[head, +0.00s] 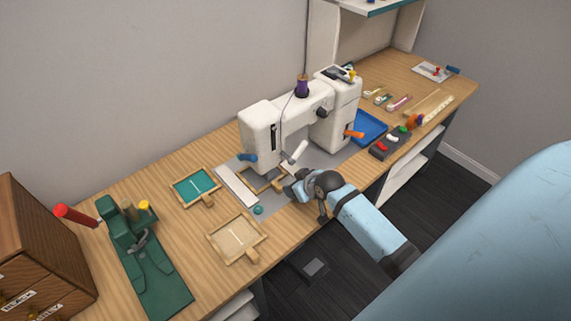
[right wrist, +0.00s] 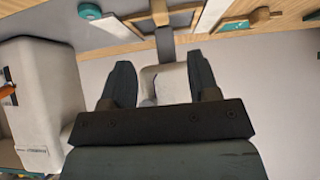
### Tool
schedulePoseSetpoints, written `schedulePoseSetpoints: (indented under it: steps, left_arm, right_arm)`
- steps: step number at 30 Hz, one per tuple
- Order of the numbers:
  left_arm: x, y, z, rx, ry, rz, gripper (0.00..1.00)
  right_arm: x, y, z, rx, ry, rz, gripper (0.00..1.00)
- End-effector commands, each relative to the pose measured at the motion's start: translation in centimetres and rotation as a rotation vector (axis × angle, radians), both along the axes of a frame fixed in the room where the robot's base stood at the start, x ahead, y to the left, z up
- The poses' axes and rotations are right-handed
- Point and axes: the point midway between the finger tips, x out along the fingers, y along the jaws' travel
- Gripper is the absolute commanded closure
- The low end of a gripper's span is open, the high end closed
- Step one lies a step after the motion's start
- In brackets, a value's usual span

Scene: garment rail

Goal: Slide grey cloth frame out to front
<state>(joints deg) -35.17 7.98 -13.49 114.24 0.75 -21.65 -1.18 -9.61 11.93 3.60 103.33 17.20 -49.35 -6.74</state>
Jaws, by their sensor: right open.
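The grey cloth frame (head: 280,184) is a wooden frame lying on the grey bed under the white sewing machine (head: 262,126). My right arm partly hides its right side in the head view. The frame (right wrist: 181,18) also shows at the top of the right wrist view, cut by the edge, with a short wooden handle (right wrist: 160,12). My right gripper (head: 296,189) is beside the frame at the front of the machine. In the right wrist view its two dark fingers (right wrist: 160,68) stand apart with nothing held between them. My left gripper is not in view.
A teal cloth frame (head: 195,187) and a beige cloth frame (head: 237,239) lie left of the machine. A white strip (head: 238,186) and a small teal disc (head: 258,210) lie close to the frame. A blue tray (head: 368,127) is at right; the front left tabletop has bare wood.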

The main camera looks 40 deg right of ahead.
Motion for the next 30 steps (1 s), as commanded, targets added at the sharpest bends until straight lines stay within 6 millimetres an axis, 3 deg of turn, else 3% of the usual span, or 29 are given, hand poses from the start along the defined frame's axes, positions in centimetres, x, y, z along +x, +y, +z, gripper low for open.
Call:
schedulePoseSetpoints:
  steps: [15,21,30]
  left_arm:
    - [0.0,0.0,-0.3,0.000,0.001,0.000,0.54]
    - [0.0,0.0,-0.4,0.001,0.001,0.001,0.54]
    - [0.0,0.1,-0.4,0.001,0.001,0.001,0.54]
  right_arm:
    - [6.8,0.6,-6.8,-0.001,0.001,0.001,0.45]
    - [8.0,0.7,-8.1,-0.001,0.001,0.001,0.45]
    - [8.2,0.7,-8.3,-0.001,0.000,0.001,0.45]
